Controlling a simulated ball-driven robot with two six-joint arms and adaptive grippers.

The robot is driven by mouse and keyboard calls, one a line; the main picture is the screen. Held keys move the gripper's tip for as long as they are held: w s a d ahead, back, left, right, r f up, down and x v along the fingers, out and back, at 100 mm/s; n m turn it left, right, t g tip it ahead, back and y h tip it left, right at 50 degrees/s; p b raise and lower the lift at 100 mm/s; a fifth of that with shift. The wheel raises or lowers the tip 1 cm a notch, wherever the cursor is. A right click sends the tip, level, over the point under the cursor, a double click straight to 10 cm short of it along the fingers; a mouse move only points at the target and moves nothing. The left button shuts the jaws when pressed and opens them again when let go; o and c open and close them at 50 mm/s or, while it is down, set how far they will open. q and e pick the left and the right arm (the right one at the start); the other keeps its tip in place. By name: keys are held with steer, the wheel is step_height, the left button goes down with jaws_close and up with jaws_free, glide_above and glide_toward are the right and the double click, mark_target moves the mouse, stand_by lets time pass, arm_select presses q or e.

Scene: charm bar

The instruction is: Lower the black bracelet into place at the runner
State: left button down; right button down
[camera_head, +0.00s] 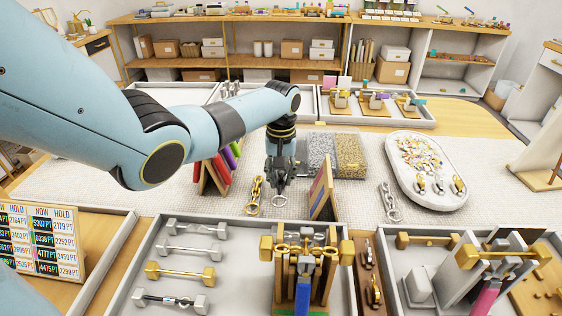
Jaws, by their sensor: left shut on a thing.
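My left gripper (280,184) points down over the pale textured runner (130,190), in the middle of the view. It is shut on the black bracelet, which is hard to tell from the dark fingers; I cannot tell whether it touches the runner. A gold chain bracelet (255,195) lies on the runner just left of the gripper. A silver chain bracelet (390,202) lies farther right. My right gripper is not in view.
An upright wooden board (322,190) stands close to the right of the gripper, and a rack of coloured cards (220,168) stands to the left. A white tray of charms (428,147) is at right. Trays with metal bars (180,272) line the front.

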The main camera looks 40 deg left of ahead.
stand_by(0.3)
arm_select(q)
steer(key=shift+f, duration=1.55)
stand_by(2.5)
steer(key=c, duration=1)
jaws_free()
steer(key=shift+c, duration=0.2)
step_height(320, 180, up, 12)
